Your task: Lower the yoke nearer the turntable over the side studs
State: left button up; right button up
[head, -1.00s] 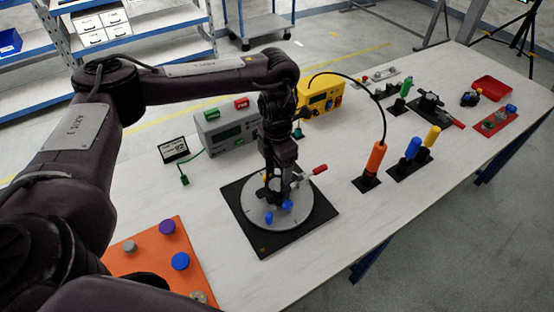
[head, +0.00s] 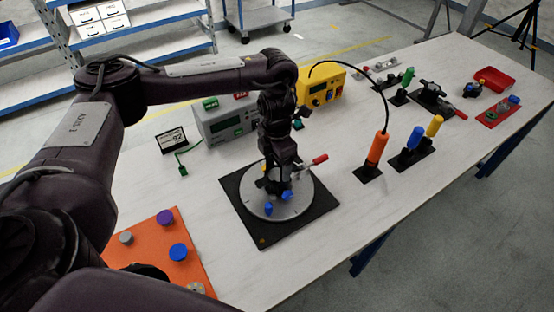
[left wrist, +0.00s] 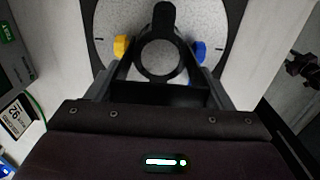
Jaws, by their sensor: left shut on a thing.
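The turntable (head: 300,208) is a grey disc on a black square mat (head: 250,239) in mid table. My left gripper (head: 277,174) is above it, pointing down and shut on a dark thing that appears to be the yoke. In the left wrist view the gripper (left wrist: 159,78) has a black ring-shaped body (left wrist: 159,77) beneath it, with a yellow knob (left wrist: 121,47) on its left and a blue knob (left wrist: 199,50) on its right. I cannot tell whether the yoke touches the side studs. My right gripper is out of view.
A red-tipped lever (head: 319,159) sticks out by the turntable. An orange tray (head: 151,244) with knobs lies front left. A grey meter box (head: 228,120) and a yellow box (head: 322,86) stand behind. An orange cylinder (head: 376,148) with a cable stands right. Bare tabletop lies between.

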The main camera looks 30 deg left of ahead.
pick_arm(q)
jog(key=shift+f, duration=0.15)
dwell(0.3)
jog(key=o, duration=0.7)
jog(key=o, duration=0.4)
jog(key=shift+r+p, duration=0.5)
jog(key=shift+r, duration=3.45)
jog(key=shift+s+f, duration=0.1)
